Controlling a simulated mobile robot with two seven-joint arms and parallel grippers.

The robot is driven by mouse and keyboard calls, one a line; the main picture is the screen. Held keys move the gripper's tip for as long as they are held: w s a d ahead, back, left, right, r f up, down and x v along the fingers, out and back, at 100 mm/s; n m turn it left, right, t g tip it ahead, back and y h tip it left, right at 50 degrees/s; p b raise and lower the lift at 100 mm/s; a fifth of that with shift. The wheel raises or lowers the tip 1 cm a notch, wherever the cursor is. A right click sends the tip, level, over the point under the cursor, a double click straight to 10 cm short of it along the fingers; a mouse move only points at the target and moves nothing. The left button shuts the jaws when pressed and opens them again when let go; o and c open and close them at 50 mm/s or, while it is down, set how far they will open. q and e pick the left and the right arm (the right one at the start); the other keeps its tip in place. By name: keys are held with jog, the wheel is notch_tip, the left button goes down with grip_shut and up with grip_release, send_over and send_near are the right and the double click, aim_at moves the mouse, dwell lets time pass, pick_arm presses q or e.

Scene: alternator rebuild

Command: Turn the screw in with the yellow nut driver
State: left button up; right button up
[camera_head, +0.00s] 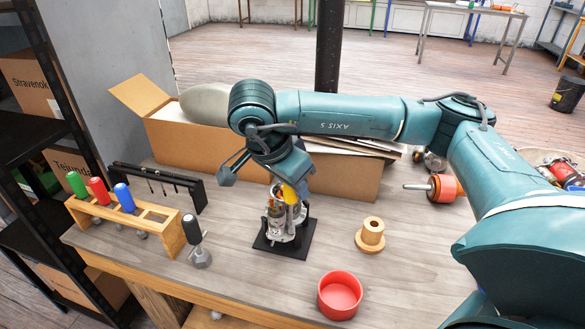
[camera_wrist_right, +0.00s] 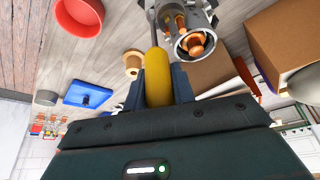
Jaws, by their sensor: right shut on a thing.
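My right gripper (camera_head: 290,180) reaches over the bench from the right and points down. It is shut on the yellow nut driver (camera_head: 289,195). In the right wrist view, the driver's yellow handle (camera_wrist_right: 157,72) sits between the fingers and its thin shaft runs on to the alternator part (camera_wrist_right: 187,22), with copper-coloured pieces inside. In the head view, the metal alternator assembly (camera_head: 284,220) stands on a black base plate (camera_head: 268,247), directly below the gripper. The screw and the driver's tip cannot be made out. My left gripper is not in view.
A wooden rack (camera_head: 166,238) holds green, red and blue drivers; a black-handled tool (camera_head: 194,230) stands beside it. A black rack (camera_head: 155,180) and cardboard box (camera_head: 200,143) lie behind. A red bowl (camera_head: 340,295), wooden spool (camera_head: 370,236) and copper-wound part (camera_head: 442,188) sit right.

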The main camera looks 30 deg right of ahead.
jog(key=shift+r+m+g+p, duration=0.4)
jog(key=shift+m+p, duration=0.1)
jog(key=shift+m, duration=0.4)
jog(key=shift+f+m, duration=0.15)
jog(key=shift+m, duration=0.35)
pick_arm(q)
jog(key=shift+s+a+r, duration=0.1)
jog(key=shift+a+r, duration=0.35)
pick_arm(e)
jog(key=shift+s+f+m+g, duration=0.1)
jog(key=shift+f+m+g, duration=0.2)
jog(key=shift+m+g, duration=0.15)
